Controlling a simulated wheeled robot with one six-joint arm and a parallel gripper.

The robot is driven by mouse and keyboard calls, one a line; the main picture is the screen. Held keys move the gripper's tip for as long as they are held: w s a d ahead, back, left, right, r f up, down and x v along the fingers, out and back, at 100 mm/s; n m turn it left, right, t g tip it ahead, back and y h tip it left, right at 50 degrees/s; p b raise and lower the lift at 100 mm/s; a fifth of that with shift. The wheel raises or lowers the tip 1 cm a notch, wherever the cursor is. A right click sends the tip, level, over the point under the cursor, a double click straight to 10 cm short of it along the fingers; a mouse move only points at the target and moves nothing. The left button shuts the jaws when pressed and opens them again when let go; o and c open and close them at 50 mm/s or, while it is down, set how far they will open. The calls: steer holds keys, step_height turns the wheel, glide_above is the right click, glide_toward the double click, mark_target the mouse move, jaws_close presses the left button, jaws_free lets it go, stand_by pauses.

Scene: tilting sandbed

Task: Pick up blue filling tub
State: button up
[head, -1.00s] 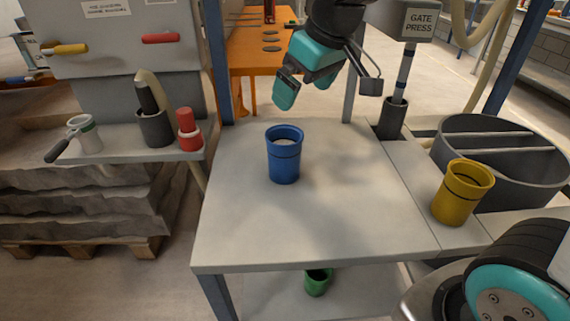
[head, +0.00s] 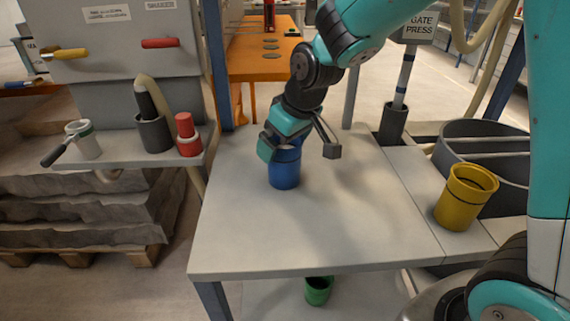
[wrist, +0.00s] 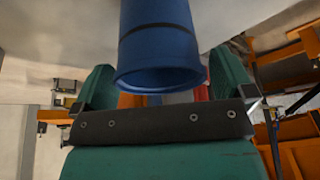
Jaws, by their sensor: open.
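The blue filling tub (head: 284,175) stands upright on the grey table (head: 330,225). In the head view my gripper (head: 280,148) is at the tub's top and hides part of its rim. In the wrist view the blue tub (wrist: 158,45) fills the upper middle, its rim toward the gripper. My gripper's teal fingers (wrist: 155,88) are apart, one on each side of the tub's rim. The gripper is open; whether a finger touches the tub cannot be told.
A yellow tub (head: 464,197) stands at the table's right side, by a round grey bin (head: 470,135). A green tub (head: 318,290) is below the table. The table's front is clear.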

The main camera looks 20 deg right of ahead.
steer(key=c, duration=1.6)
